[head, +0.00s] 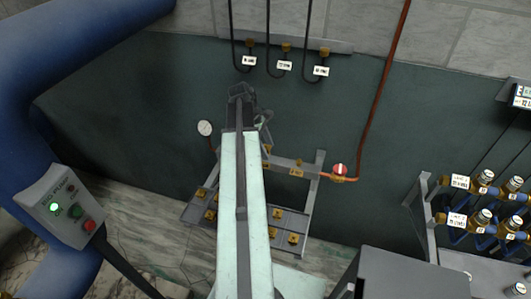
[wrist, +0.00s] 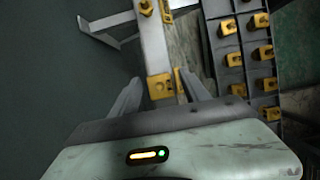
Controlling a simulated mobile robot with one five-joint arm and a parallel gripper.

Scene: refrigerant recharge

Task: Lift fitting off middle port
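My gripper (head: 241,92) is raised in front of the dark green wall in the head view. In the wrist view my gripper (wrist: 159,78) has its two grey fingers spread apart, with nothing visibly held. A yellow brass block (wrist: 160,87) on the grey rail shows between the fingers; whether they are level with it I cannot tell. In the head view the grey rail (head: 281,163) carries a brass port (head: 297,170), and my arm hides part of the rail. Another brass piece (wrist: 146,7) sits farther along the rail in the wrist view. I cannot tell which piece is the middle port's fitting.
Three black hoses with labelled brass ends hang from a wall bracket (head: 300,43). A red-and-white valve (head: 339,170) joins an orange hose at the rail's right. A white gauge (head: 205,128) is left. A rack of brass fittings (head: 292,222) lies below. Labelled valves (head: 483,216) stand right.

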